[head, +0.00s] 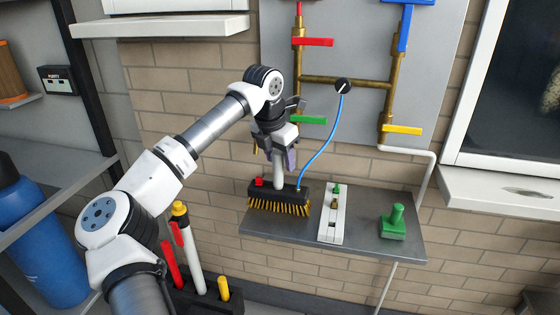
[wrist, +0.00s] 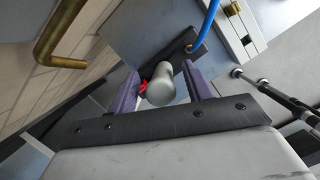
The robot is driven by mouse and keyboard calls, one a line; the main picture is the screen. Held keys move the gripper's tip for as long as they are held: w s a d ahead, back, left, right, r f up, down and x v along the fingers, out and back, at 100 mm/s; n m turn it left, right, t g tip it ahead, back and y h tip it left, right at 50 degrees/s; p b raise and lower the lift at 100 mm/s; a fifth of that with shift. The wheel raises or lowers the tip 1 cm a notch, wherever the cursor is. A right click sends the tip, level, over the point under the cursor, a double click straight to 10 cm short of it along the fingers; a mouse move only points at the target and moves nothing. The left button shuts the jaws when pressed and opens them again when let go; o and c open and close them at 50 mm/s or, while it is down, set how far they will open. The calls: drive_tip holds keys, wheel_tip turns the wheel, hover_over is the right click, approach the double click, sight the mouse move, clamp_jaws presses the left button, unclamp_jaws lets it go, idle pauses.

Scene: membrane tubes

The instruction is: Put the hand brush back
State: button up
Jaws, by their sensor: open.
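The hand brush (head: 281,206) stands on the grey shelf's left end, bristles down. It has a black block, yellow bristles, a red part on top and an upright grey handle (head: 280,172). My gripper (head: 277,156) is above the block, pointing down, with its fingers at the handle. In the wrist view the round end of the grey handle (wrist: 160,87) lies between the two purple fingers of my gripper (wrist: 162,76), with a gap visible on the right. The gripper is open. Contact on the left side is unclear.
A white strip (head: 332,222) with small fittings and a green handled block (head: 393,222) share the shelf (head: 375,245). A blue hose (head: 327,137) runs from the gauge to the brush's right end. Brass pipes with coloured levers are behind. A black holder (head: 208,298) with coloured handles stands lower left.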

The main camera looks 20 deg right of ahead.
drive_tip(key=v, duration=1.1)
drive_tip(key=shift+b, duration=0.35)
drive_tip(key=shift+d, duration=0.15)
